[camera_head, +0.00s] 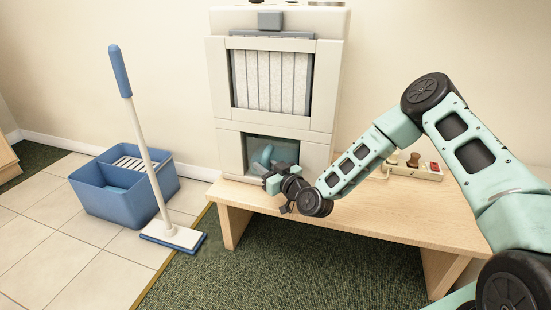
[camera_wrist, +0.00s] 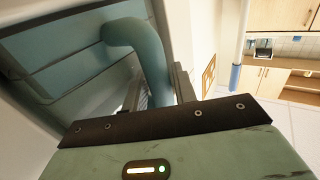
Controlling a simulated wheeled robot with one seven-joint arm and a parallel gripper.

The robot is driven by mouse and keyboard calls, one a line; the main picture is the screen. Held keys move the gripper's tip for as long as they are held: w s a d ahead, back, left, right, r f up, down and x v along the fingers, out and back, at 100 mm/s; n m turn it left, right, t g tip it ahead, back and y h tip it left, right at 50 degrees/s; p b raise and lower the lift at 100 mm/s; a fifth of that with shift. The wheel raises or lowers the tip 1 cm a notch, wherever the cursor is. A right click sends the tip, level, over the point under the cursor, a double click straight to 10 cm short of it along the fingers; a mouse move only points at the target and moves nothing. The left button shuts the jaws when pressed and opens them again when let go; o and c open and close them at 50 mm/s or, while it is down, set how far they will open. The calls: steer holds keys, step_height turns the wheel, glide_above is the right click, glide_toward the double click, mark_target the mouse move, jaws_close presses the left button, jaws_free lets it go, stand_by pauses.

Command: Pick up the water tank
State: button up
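The water tank (camera_head: 286,151) is blue and sits in the lower opening of a white dehumidifier (camera_head: 230,155) on a wooden bench. Its curved blue-teal handle (camera_head: 263,157) stands out at the front. My gripper (camera_head: 271,180) is at this opening, close to the handle. In the wrist view the tank (camera_wrist: 62,55) fills the upper left, and the handle (camera_wrist: 150,50) runs down behind my gripper's body. One dark finger (camera_wrist: 184,83) shows just right of the handle. The other finger is mostly hidden, so I cannot tell whether they touch the handle.
The bench (camera_head: 390,215) has a power strip (camera_head: 415,170) at its right, behind my arm. A blue mop bucket (camera_head: 120,190) and an upright mop (camera_head: 150,160) stand on the tiles at left. Green carpet (camera_head: 300,270) lies open in front of and below the bench.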

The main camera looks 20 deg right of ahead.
jaws_close()
steer(key=shift+r, duration=0.15)
steer(key=shift+r, duration=0.1)
